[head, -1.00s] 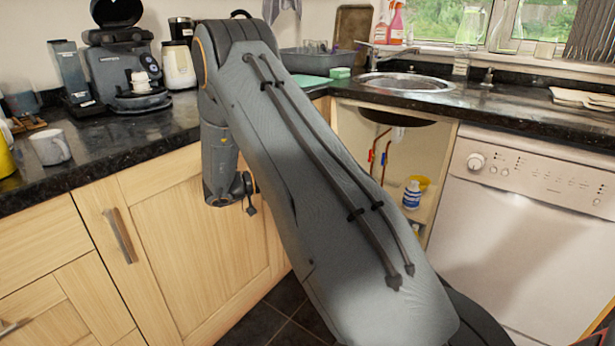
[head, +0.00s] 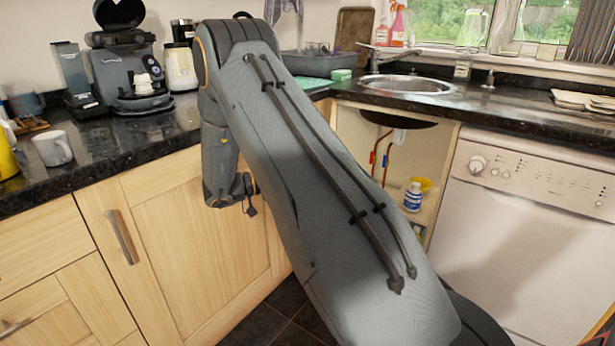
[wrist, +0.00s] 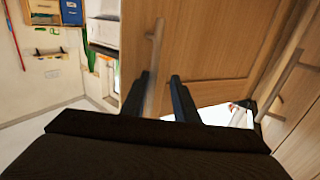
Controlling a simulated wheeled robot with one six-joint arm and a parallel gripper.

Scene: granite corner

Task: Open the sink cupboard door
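The sink cupboard stands open in the head view. Its interior (head: 402,168) shows below the sink to the right of my arm, with pipes and a blue-and-white bottle (head: 413,196) inside. The door is hidden behind my arm there. In the wrist view a wooden door (wrist: 222,38) fills the upper middle, with a long bar handle (wrist: 156,45) near its left edge. My gripper (wrist: 162,73) is open, its two dark fingers apart in front of this door. The handle's lower part runs down beside the left finger's inner side; I cannot tell whether they touch. The head view hides my fingers.
A closed cupboard door with a metal handle (head: 122,237) is at left. A white dishwasher (head: 530,240) stands right of the opening. The dark worktop (head: 120,140) holds a mug (head: 53,149) and a coffee machine (head: 130,75). Another handle (wrist: 283,82) shows right in the wrist view.

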